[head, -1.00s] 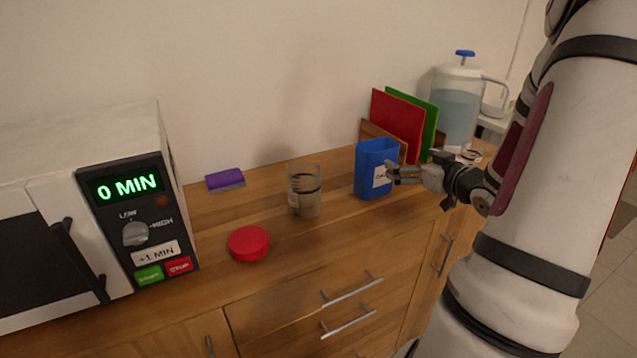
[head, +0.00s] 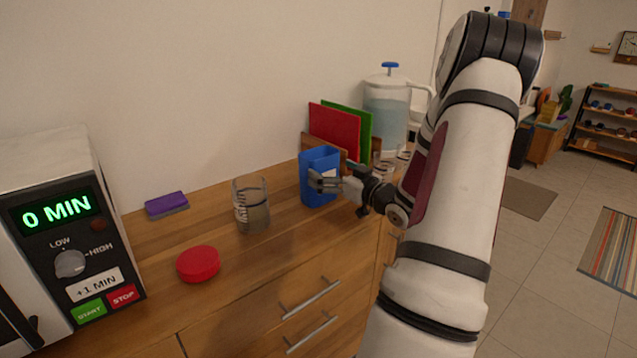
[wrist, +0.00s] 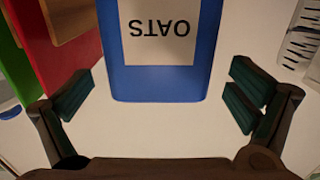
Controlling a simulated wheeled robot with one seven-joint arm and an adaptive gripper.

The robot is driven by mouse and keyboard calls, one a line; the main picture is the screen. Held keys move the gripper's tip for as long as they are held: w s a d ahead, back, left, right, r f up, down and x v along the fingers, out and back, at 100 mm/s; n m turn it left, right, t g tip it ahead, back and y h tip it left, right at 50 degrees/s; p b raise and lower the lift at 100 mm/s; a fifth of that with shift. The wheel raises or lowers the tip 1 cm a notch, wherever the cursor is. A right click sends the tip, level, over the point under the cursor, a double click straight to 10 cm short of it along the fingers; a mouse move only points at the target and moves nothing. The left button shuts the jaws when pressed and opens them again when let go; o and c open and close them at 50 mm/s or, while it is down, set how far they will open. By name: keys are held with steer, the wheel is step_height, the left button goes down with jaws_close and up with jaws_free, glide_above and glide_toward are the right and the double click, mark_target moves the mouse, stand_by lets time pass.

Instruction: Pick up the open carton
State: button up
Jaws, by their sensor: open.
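The open carton is a blue, open-topped box (head: 319,163) standing upright on the wooden counter in the head view. In the wrist view the carton (wrist: 203,60) shows a pale label reading OATS, upside down, between and beyond my fingers. My gripper (head: 322,182) is at the carton's right front side in the head view, and its fingers partly cover the label. In the wrist view my gripper (wrist: 158,103) is open, with one finger to each side of the carton and nothing between the fingertips. I cannot tell whether a finger touches it.
A glass jar (head: 251,205) stands left of the carton, with a red lid (head: 198,264) nearer the front. Red (head: 334,132) and green (head: 358,130) boards stand behind it, beside a water pitcher (head: 386,110). A purple sponge (head: 166,203) and a microwave (head: 62,225) are further left.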

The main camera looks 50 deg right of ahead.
steer(key=b+x, duration=0.1)
steer(key=x, duration=0.4)
steer(key=shift+w+f, duration=0.1)
steer(key=shift+f, duration=0.1)
steer(key=c, duration=1.2)
steer(key=shift+r, duration=0.1)
